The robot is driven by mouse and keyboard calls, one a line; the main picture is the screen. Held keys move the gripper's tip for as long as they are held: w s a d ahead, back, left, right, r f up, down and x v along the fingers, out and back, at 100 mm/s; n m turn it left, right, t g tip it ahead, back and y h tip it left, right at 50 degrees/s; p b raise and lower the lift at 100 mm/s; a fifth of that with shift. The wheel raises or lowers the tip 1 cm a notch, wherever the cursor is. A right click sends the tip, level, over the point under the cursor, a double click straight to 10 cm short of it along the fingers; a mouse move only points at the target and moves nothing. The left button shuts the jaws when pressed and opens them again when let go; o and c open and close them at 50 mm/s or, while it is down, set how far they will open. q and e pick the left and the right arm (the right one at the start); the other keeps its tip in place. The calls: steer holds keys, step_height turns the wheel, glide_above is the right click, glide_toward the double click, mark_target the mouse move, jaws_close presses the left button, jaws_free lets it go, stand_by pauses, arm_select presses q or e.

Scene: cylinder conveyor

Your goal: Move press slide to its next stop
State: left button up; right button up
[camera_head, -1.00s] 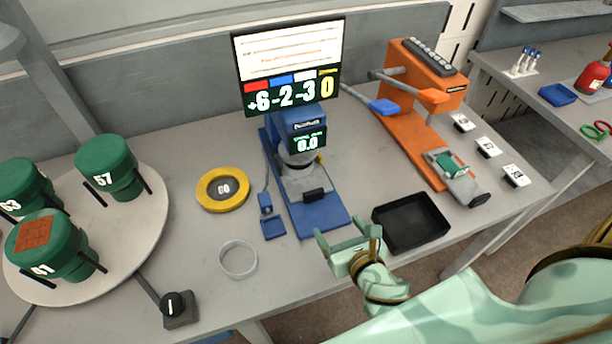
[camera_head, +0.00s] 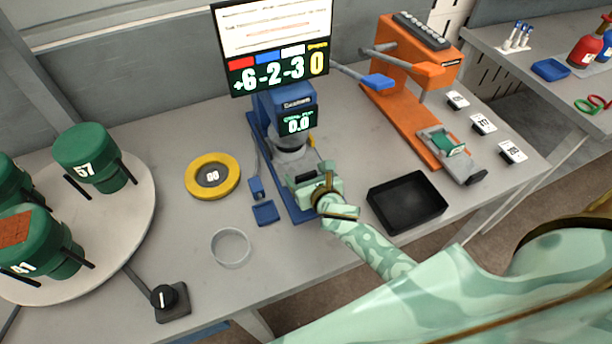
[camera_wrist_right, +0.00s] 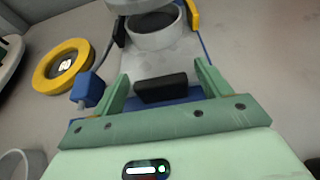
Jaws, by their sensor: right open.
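The blue press (camera_head: 268,110) stands mid-table, its small display reading 0.0. Its grey slide plate shows in the right wrist view (camera_wrist_right: 150,65), with a grey ring-shaped cup (camera_wrist_right: 157,32) at its far end under the press head. A black block handle (camera_wrist_right: 166,88) sits at the slide's near end. My right gripper (camera_head: 312,174) is over the near part of the press, and in its wrist view (camera_wrist_right: 160,76) the open fingers stand on either side of the handle, with a gap at each side. My left gripper is not in view.
A black tray (camera_head: 406,203) lies right of the gripper. The orange press (camera_head: 405,105) stands farther right. A yellow ring (camera_head: 193,177), a clear ring (camera_head: 231,248) and a round platform with green containers (camera_head: 92,160) are on the left. A screen (camera_head: 275,48) stands behind.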

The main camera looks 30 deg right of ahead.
steer(key=shift+w, duration=0.1)
steer(key=c, duration=1.4)
steer(key=shift+s, duration=0.45)
steer(key=s, duration=0.5)
steer(key=s+p, duration=0.1)
steer(key=s, duration=0.2)
steer(key=shift+a+f, duration=0.1)
steer(key=shift+a, duration=0.15)
steer(key=s, duration=0.5)
steer(key=s+b, duration=0.1)
steer(key=s, duration=0.2)
steer(key=shift+s+a, duration=0.2)
steer(key=shift+a, duration=0.05)
steer(key=o, duration=1.4)
steer(key=shift+s, duration=0.2)
